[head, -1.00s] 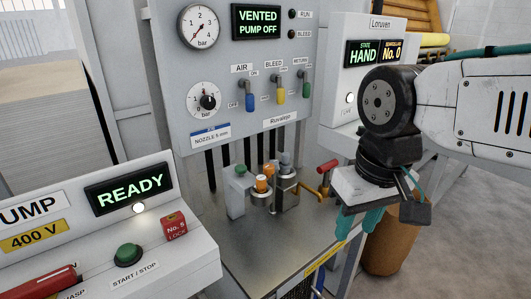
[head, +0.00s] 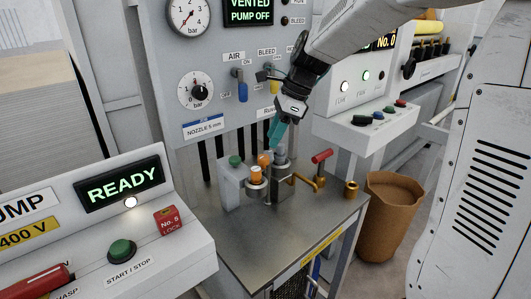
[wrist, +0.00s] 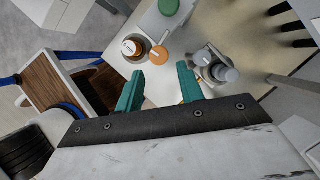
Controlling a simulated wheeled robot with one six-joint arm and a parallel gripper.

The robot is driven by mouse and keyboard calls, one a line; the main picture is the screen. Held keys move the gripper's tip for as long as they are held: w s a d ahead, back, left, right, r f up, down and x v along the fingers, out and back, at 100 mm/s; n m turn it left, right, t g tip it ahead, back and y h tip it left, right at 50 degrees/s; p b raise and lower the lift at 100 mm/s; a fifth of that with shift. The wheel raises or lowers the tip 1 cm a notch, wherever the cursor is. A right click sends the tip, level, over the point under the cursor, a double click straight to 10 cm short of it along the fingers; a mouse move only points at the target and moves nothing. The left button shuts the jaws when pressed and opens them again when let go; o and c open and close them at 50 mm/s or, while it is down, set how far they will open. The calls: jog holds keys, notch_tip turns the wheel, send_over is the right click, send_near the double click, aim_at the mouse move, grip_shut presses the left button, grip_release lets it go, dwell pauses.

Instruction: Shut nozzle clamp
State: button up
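A small metal fixture (head: 280,187) stands on the steel bench top, with a grey upright cylinder (head: 281,155). It seems to be the nozzle clamp; whether it is open or shut I cannot tell. Beside it are orange-capped parts (head: 256,171) and a grey block with a green button (head: 236,160). A red-handled brass lever (head: 321,157) is just right of it. My gripper (head: 278,133) is above the fixture, near the cylinder's top. In the wrist view my gripper (wrist: 160,88) has its teal fingers apart with nothing held. The grey cylinder (wrist: 224,73) is right of the right finger.
A valve panel (head: 214,142) stands behind the bench, reading VENTED, PUMP OFF. A pump box (head: 168,188) showing READY is at front left. A brass cup (head: 351,188) sits on the bench's right edge, and a brown bin (head: 388,225) stands beside it. The front bench top (head: 265,239) is clear.

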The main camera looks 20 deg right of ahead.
aim_at(264, 156)
jog(key=x, duration=0.6)
jog(key=shift+s+a+f, duration=0.1)
jog(key=shift+f, duration=0.05)
jog(key=c, duration=0.7)
